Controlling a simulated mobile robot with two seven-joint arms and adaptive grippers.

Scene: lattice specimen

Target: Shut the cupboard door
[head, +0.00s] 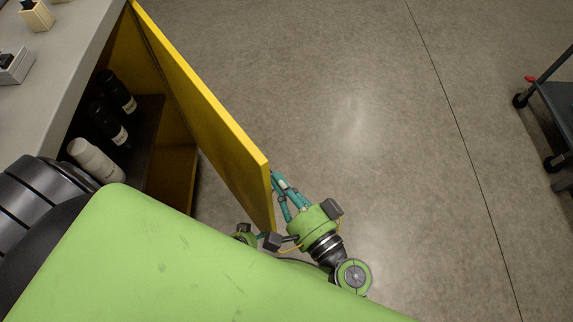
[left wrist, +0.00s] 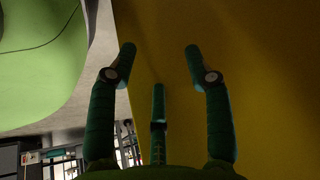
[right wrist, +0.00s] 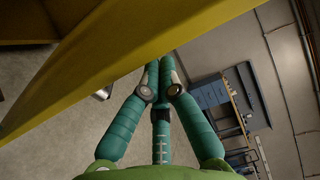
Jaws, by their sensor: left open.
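The yellow cupboard door (head: 213,115) stands wide open, hinged at the far upper left, with its free edge toward the middle of the head view. My right gripper (head: 275,177) is shut and empty, its fingertips beside the door's free edge on the outer side. In the right wrist view the fingertips meet the edge of the yellow panel; I cannot tell whether they touch. My left gripper (left wrist: 160,50) is open and faces a broad yellow surface of the door (left wrist: 240,60). In the head view it is mostly hidden at the door's lower corner.
The cupboard holds two dark bottles (head: 108,122) and a white one (head: 95,160) on a dark shelf. A grey counter (head: 60,70) lies above it. A dark cart (head: 556,110) stands far right. The floor (head: 400,150) outside the door is clear.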

